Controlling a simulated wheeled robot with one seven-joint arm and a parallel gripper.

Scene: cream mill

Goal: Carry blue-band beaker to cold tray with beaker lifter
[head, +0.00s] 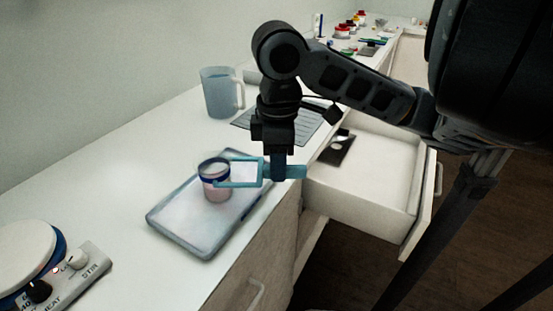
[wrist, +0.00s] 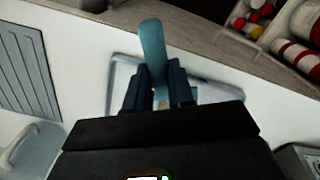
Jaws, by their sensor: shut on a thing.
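My gripper (head: 280,168) is shut on the handle of the teal beaker lifter (head: 245,184); the handle also shows between my fingers in the wrist view (wrist: 153,48). The lifter's far end meets the beaker (head: 216,190), which has a dark blue band near its top and pinkish contents. The beaker is upright over the pale blue-grey cold tray (head: 180,232). I cannot tell whether its base touches the tray. In the wrist view my gripper hides the beaker, and part of the tray (wrist: 124,72) shows around the fingers.
A hotplate stirrer (head: 75,268) stands at the front left. A blue-grey jug (head: 222,93) and a ribbed grey mat (head: 305,135) are behind the tray. An open drawer (head: 385,165) sticks out at the right, with a dark item inside. Counter left of the tray is clear.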

